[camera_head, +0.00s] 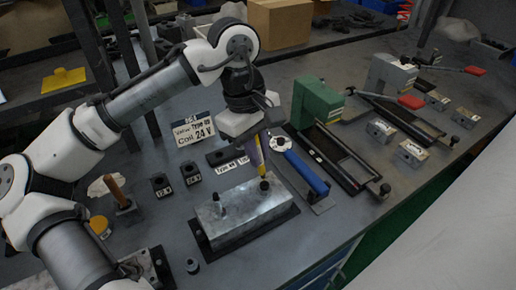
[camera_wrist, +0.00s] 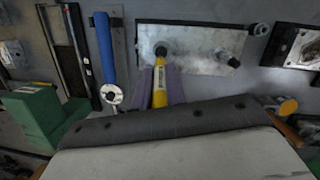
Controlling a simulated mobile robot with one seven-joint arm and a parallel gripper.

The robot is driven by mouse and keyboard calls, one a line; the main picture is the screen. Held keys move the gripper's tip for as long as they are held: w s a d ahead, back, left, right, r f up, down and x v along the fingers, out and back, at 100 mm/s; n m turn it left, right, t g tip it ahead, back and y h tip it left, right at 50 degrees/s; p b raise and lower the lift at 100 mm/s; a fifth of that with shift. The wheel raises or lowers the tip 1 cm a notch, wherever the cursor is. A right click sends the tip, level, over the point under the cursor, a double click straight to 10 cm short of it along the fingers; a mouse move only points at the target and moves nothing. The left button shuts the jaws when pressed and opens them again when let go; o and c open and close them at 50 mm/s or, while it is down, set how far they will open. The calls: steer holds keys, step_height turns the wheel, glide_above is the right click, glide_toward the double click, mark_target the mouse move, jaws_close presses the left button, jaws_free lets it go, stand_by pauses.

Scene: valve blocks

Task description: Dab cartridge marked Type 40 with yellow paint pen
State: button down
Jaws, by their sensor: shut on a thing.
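My gripper (camera_head: 254,146) is shut on a yellow paint pen (camera_head: 260,165), which points down at the metal valve block (camera_head: 243,218). In the wrist view the pen (camera_wrist: 159,93) sits between the two purple fingers. Its tip is at or very near a black cartridge (camera_wrist: 161,48) in the block; I cannot tell whether they touch. That cartridge (camera_head: 264,185) is at the block's right end in the head view. A second cartridge (camera_head: 218,207) stands at the left end. No type mark is readable on either cartridge.
A sign (camera_head: 194,131) reads Coil 24 V; its valve type is hard to read. Small type labels (camera_head: 226,168) lie behind the block. Black coils (camera_head: 162,185) stand to the left. A blue-handled tool (camera_head: 306,174) and a green-ended fixture (camera_head: 316,104) are close on the right.

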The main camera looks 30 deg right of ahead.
steer(key=shift+f, duration=0.65)
stand_by(0.5)
steer(key=shift+f, duration=0.1)
stand_by(1.9)
step_height(320, 180, up, 7)
steer(key=p, duration=0.8)
stand_by(0.6)
